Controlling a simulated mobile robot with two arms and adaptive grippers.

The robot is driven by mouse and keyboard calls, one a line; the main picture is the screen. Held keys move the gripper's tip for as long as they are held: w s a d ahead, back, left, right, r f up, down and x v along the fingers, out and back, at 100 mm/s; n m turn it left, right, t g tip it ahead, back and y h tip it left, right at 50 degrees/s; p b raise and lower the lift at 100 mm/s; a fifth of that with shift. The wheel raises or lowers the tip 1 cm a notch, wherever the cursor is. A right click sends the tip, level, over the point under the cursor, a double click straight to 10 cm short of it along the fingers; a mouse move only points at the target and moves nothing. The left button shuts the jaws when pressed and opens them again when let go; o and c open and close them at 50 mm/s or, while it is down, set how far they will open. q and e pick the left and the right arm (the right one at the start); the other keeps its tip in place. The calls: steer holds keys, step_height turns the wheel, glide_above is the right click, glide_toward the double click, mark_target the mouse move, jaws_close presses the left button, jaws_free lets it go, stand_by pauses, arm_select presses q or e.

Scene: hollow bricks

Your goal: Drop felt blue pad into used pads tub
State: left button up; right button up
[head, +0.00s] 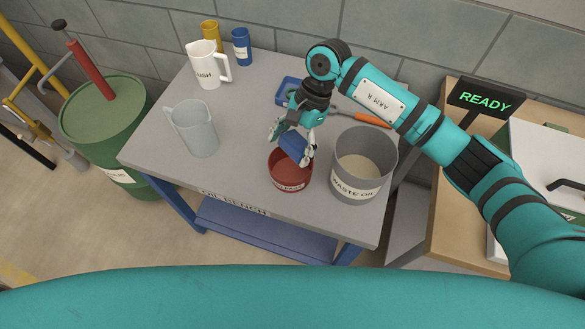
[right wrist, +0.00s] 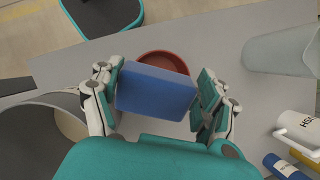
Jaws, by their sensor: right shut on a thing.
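The blue felt pad (head: 294,147) is a thick block held between the fingers of my right gripper (head: 292,153). In the right wrist view the pad (right wrist: 157,93) spans the gap between both fingers. The red used pads tub (head: 290,182) is small and round and stands near the front of the bench. The pad is over the tub's back part in the head view. In the right wrist view the pad hides much of the tub (right wrist: 165,60). My left gripper is not in view.
A grey waste oil bin (head: 355,184) stands right of the tub. A clear pitcher (head: 195,128), a white jug (head: 208,66) and blue (head: 242,47) and yellow (head: 210,33) containers stand on the bench (head: 240,125). A blue tray and an orange-handled tool (head: 372,119) lie behind.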

step_height(320, 180, down, 2)
steer(key=shift+a+f, duration=0.1)
steer(key=shift+f, duration=0.05)
steer(key=shift+f+b, duration=0.3)
steer(key=shift+f, duration=0.15)
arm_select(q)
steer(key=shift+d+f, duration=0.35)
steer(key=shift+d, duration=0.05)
arm_select(e)
steer(key=o, duration=1)
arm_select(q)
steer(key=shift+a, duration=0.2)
arm_select(e)
steer(key=shift+o, duration=0.2)
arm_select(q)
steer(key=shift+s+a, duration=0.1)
arm_select(e)
steer(key=shift+r, duration=0.15)
steer(key=v, duration=1.1)
steer(key=shift+r, duration=0.35)
steer(key=shift+w, duration=0.15)
